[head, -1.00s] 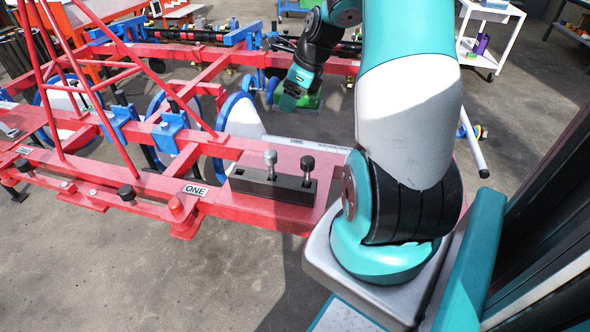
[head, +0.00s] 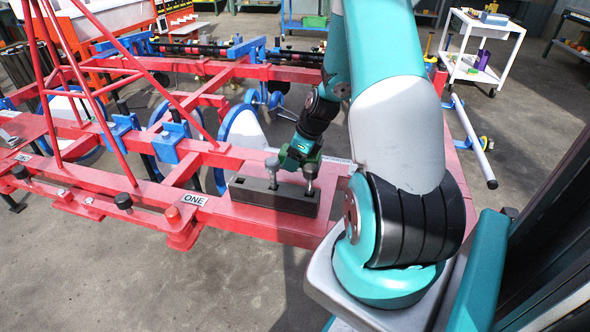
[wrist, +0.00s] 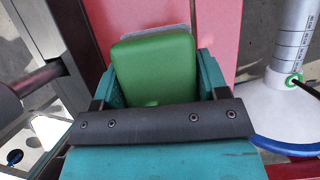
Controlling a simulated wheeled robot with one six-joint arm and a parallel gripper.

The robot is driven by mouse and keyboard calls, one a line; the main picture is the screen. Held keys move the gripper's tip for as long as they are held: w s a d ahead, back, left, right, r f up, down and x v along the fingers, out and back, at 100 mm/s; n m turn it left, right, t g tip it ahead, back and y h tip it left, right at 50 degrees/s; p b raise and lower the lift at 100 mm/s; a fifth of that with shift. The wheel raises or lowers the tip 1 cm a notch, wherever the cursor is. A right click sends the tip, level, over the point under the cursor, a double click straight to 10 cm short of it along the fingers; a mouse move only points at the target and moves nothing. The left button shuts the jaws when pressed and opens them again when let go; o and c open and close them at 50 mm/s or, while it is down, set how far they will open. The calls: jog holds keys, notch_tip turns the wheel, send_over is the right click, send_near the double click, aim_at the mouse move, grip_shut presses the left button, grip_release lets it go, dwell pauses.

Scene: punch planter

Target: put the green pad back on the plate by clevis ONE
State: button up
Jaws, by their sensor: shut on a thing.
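My gripper (head: 299,160) is low over the red frame, just behind a dark block, in the head view. It is shut on the green pad (wrist: 155,65), which shows between the teal fingers in the wrist view. The pad is a rounded green block; in the head view it is mostly hidden by the gripper. A thin grey edge (wrist: 160,31), perhaps of the plate, shows past the pad's far side, over the red surface. I cannot tell whether the pad touches it. The label ONE (head: 193,199) is on the red beam left of the gripper.
The dark block (head: 270,196) with two upright grey-topped pins stands directly in front of my gripper. A white cylinder with a scale (wrist: 293,45) stands at the right in the wrist view. Blue wheels (head: 240,135) and red struts lie left. A white cart (head: 480,50) stands far right.

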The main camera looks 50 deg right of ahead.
aim_at(295, 176)
jog(key=shift+f, duration=1.9)
jog(key=shift+f, duration=0.35)
jog(key=o, duration=0.8)
jog(key=shift+o, duration=0.2)
jog(key=shift+b, duration=0.55)
